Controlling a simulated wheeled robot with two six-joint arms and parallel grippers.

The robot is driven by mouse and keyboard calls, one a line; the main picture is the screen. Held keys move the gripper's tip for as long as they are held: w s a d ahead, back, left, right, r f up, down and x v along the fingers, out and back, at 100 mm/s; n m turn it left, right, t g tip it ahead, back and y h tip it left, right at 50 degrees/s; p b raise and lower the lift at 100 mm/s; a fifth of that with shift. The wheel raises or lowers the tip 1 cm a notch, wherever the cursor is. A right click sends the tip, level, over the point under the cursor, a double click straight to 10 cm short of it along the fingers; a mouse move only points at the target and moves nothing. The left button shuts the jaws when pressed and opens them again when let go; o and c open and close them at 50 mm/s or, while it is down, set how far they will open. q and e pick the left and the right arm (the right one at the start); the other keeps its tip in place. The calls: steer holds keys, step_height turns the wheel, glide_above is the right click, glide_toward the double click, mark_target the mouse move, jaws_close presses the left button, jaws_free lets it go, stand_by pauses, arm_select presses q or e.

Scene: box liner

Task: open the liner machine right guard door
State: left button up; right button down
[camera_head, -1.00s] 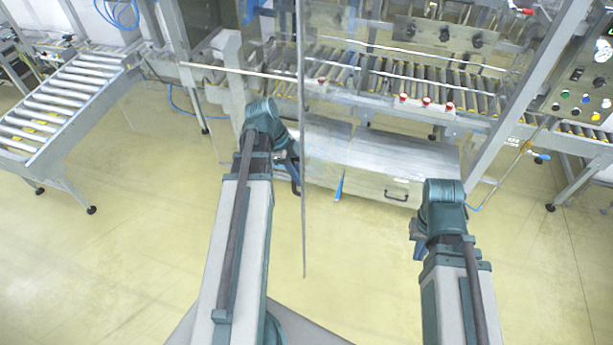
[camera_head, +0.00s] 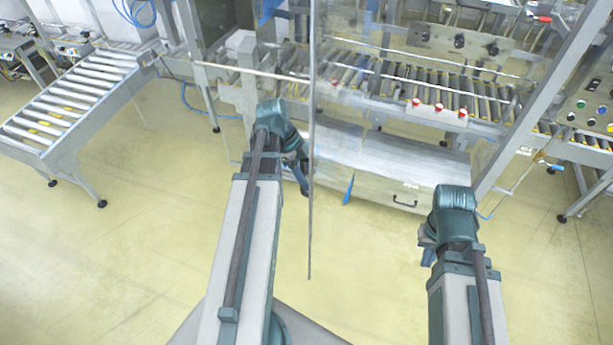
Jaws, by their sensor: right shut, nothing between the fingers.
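The liner machine (camera_head: 385,170) stands ahead, with a roller bed behind clear guard panels. A thin upright edge of a clear panel (camera_head: 311,220) hangs in front of it, left of centre, and reaches low over the floor. I cannot tell the right guard door's outline or how far it stands open, because the panels are see-through. My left gripper (camera_head: 303,178) is close to the left of this edge in the picture, mostly hidden by its wrist; contact is unclear. My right gripper (camera_head: 427,250) is shut and empty, low in front of the machine's lower right side, partly hidden by its wrist.
A roller conveyor (camera_head: 75,100) stands at the left. A slanted grey frame post (camera_head: 540,110) and a button panel (camera_head: 590,112) are at the right. A metal drawer box (camera_head: 385,178) sits low under the rollers. The yellowish floor (camera_head: 370,270) between my arms is clear.

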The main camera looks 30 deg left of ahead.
arm_select(q)
steer(key=p+v, duration=1.2)
steer(key=v, duration=0.1)
steer(key=shift+a+r, duration=0.15)
steer(key=shift+r, duration=0.05)
arm_select(e)
step_height(320, 180, up, 12)
steer(key=shift+r, duration=0.25)
arm_select(q)
steer(key=shift+s, duration=0.1)
